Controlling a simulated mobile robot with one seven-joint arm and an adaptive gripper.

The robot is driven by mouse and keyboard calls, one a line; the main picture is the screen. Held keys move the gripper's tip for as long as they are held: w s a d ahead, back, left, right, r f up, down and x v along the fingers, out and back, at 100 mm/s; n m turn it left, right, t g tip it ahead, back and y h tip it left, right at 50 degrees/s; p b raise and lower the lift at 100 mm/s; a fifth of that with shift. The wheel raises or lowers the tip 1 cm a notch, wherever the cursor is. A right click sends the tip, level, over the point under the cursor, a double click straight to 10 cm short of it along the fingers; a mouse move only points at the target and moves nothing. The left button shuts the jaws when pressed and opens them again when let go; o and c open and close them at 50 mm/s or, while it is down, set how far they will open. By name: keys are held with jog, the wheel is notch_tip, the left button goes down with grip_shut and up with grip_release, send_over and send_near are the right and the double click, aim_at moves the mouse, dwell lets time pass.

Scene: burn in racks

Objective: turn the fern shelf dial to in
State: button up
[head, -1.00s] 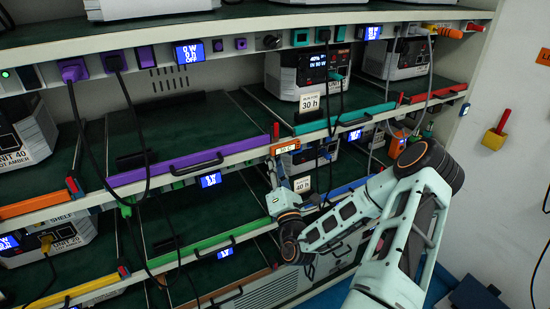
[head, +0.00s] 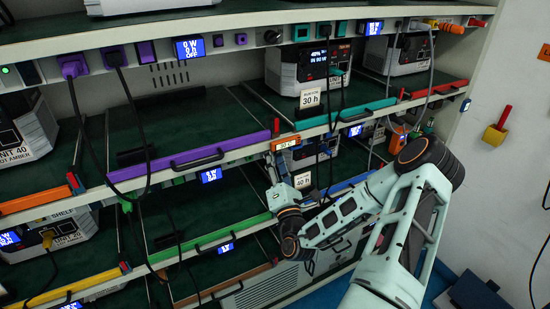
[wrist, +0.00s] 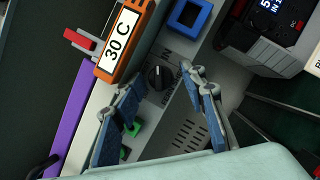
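The dial (wrist: 157,77) is a small round black knob with a light pointer mark, on the grey shelf front in the wrist view. In the head view my gripper (head: 274,170) is at the shelf front, and the dial cannot be made out there.
An orange 30 C display (wrist: 117,44) sticks out close to the left finger, with a red block (wrist: 79,40) beside it. A blue socket (wrist: 187,15) and a power unit (wrist: 268,32) lie beyond.

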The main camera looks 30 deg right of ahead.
jog(key=v, duration=0.8)
dwell(0.4)
